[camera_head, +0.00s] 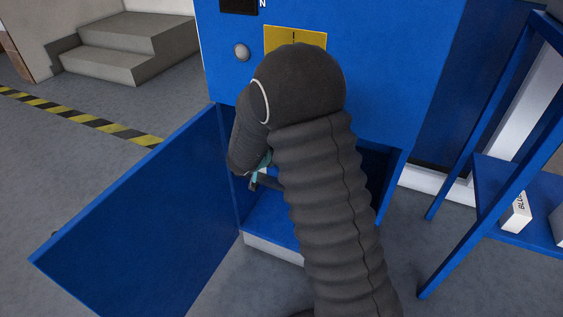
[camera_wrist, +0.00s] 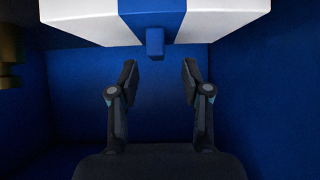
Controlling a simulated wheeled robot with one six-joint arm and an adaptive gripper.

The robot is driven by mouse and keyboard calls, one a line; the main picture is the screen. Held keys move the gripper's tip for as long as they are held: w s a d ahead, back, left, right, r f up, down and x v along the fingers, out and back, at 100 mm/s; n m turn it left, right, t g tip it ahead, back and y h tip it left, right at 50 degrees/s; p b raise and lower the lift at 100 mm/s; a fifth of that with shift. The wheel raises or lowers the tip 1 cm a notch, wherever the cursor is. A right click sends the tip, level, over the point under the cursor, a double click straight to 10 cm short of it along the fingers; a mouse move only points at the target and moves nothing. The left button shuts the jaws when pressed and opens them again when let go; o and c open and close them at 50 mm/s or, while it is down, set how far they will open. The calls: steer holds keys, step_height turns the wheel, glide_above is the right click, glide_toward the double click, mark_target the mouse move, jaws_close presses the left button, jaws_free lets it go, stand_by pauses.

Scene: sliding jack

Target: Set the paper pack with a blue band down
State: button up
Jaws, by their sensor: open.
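The paper pack with a blue band (camera_wrist: 222,18) shows at the top of the wrist view, white with a blue stripe down its middle. A small blue tab (camera_wrist: 155,43) sticks out from the band toward me. My gripper (camera_wrist: 159,70) is open, its two fingers apart and just short of the pack, with the tab ahead of the gap between them. Nothing is between the fingers. In the head view my dark arm reaches into the open blue cabinet (camera_head: 330,75) and hides most of the gripper. The pack cannot be made out there.
The cabinet door (camera_head: 150,205) stands open to the left. Blue walls close in on both sides in the wrist view. A blue rack (camera_head: 500,190) with a white box (camera_head: 516,212) stands at the right. Grey steps (camera_head: 125,45) are at the back left.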

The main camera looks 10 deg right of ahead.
steer(key=x, duration=0.5)
steer(key=shift+d+b, duration=0.15)
steer(key=shift+b, duration=0.2)
steer(key=shift+s, duration=0.1)
jaws_close()
